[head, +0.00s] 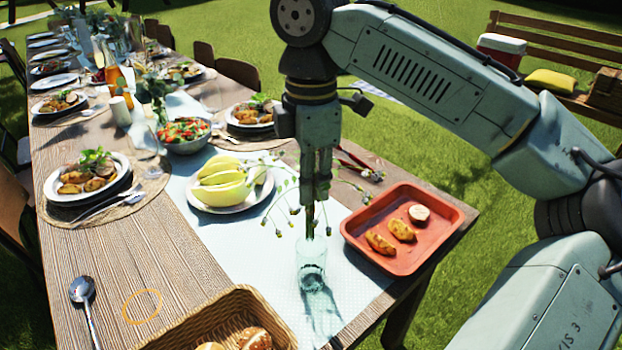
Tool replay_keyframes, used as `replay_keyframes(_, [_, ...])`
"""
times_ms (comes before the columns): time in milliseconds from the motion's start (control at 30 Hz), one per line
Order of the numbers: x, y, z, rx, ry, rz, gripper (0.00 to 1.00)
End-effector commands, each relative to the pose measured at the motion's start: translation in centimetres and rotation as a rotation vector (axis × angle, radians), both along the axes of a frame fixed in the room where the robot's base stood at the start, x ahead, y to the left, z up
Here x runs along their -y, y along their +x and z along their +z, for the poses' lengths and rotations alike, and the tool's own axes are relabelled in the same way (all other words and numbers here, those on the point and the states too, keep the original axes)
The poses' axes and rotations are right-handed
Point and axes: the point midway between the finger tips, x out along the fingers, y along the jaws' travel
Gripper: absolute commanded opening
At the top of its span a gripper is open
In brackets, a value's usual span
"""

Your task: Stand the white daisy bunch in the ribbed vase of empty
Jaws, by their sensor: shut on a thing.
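My gripper (316,192) points straight down over the table, shut on the flower bunch (278,203). The bunch has thin green stems with small pale and dark heads that spread and droop on both sides of the fingers. Its stem ends show below the fingertips, at or just above the mouth of a clear glass vase (311,268). I cannot tell whether they are inside the rim. The vase stands upright on the pale runner, and its ribbing is hard to make out. My fingers hide the middle of the bunch.
A red tray (371,243) with food is right of the vase. A plate of bananas (222,187) is to the left, and a bread basket (178,333) is in front. Loose red-tipped stems (360,165) lie behind. The runner (235,240) left of the vase is clear.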

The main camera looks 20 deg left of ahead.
Motion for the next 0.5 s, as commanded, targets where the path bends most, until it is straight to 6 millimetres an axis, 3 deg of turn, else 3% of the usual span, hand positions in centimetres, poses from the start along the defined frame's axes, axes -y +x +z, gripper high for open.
replay_keyframes(500, [0.0,0.0,-4.3,-0.002,0.001,0.001,0.0])
